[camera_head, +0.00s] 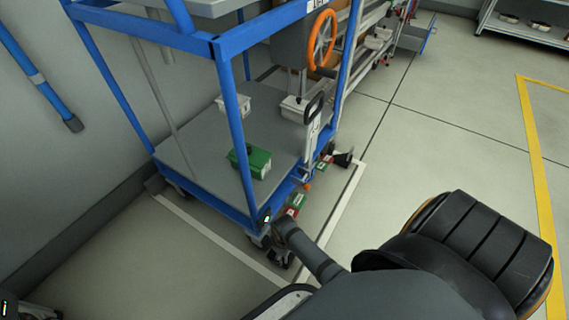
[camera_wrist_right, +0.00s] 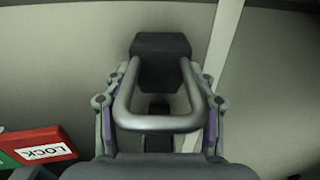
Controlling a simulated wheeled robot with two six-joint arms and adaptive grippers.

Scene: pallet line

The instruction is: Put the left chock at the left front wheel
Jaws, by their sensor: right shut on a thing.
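In the right wrist view my right gripper (camera_wrist_right: 158,100) is shut on a dark chock (camera_wrist_right: 162,60) with a grey loop handle that runs between the fingers. The block end points away from me over the pale floor. In the head view my right arm (camera_head: 325,265) reaches to the near corner of a blue-framed cart (camera_head: 240,130), beside its near caster wheel (camera_head: 258,241). The fingers and chock cannot be made out clearly there. Whether the chock touches the wheel cannot be told. My left gripper does not show clearly.
A red LOCK pedal (camera_wrist_right: 45,146) lies close left of the gripper; pedals also show along the cart's side (camera_head: 296,203). A green box (camera_head: 258,160) and pale boxes (camera_head: 234,105) stand on the cart's deck. Floor to the right, up to a yellow line (camera_head: 540,180), is clear.

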